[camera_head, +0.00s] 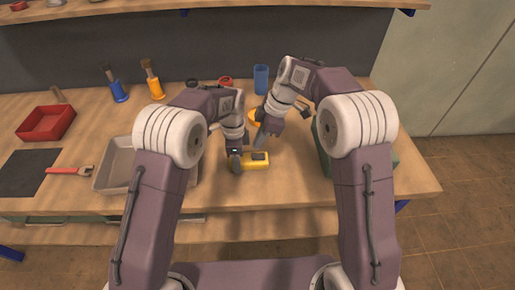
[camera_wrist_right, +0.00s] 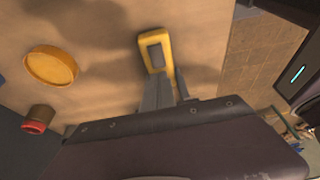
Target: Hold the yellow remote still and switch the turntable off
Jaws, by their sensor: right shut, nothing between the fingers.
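The yellow remote (camera_head: 262,166) lies on the wooden workbench between my arms, with a dark patch on top. It also shows in the right wrist view (camera_wrist_right: 166,41). My left gripper (camera_head: 236,161) is at the remote's left end; its fingers are too small to tell whether they grip it. My right gripper (camera_head: 261,140) is shut and empty, pointing down just behind the remote. In the right wrist view its fingertips (camera_wrist_right: 165,82) are close to the remote; contact cannot be told. A yellow-orange disc, apparently the turntable (camera_wrist_right: 52,67), sits beyond the right gripper, partly hidden in the head view (camera_head: 254,115).
A grey tray (camera_head: 112,165) and a red bin (camera_head: 46,122) are at the left. A blue cup (camera_head: 261,78) stands at the back, near a red-topped object (camera_wrist_right: 38,120). A green container (camera_head: 323,150) is partly behind my right arm. The bench's right end is clear.

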